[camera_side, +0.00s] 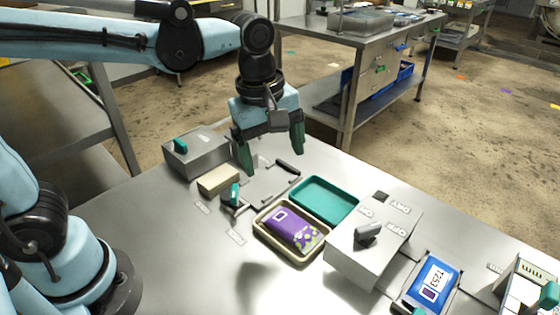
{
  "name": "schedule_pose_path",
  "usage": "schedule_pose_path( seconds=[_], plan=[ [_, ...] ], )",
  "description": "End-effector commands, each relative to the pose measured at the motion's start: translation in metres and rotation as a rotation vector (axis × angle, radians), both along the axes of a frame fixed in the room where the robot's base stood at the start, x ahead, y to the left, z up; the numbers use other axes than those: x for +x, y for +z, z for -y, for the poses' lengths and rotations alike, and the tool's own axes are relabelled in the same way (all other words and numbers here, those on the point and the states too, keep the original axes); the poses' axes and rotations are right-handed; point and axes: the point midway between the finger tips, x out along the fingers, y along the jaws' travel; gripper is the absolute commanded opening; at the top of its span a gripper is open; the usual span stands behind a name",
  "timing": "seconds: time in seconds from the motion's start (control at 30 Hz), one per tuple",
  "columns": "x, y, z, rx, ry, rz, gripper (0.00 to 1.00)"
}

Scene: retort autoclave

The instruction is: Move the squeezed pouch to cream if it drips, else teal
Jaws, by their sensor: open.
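A purple pouch (290,228) with a white label and a green-yellow pattern lies in the cream tray (263,240) on the steel table. The teal tray (325,197) stands just behind it to the right and is empty. My gripper (272,157) is open, with its green fingers pointing down above the table, behind and left of the cream tray. Nothing is between the fingers. It is apart from the pouch. I cannot tell from this view whether the pouch is wet or drips.
A grey box with a green knob (196,152), a beige block (219,179) and a small green-handled clamp (233,197) stand left of the trays. A switch box (372,243) stands to the right. A blue pouch (433,281) marked TEST lies beyond it. The front left table is clear.

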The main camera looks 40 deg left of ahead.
Motion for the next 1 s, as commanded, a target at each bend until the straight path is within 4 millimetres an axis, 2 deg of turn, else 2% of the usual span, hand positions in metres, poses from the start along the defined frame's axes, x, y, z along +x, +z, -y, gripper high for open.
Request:
schedule_pose_path(
  seconds=[0.03, 0.2, 0.5, 0.7, 1.0],
  plan=[
    [-0.005, 0.000, -0.013, 0.007, -0.091, 0.045, 0.89],
    [-0.019, -0.004, -0.046, 0.084, -0.436, 0.203, 0.89],
    [-0.041, -0.020, -0.091, 0.355, -0.957, 0.408, 0.89],
    [-0.047, -0.027, -0.103, 0.475, -1.118, 0.447, 0.89],
    [-0.047, -0.027, -0.104, 0.491, -1.143, 0.450, 0.89]
  ],
)
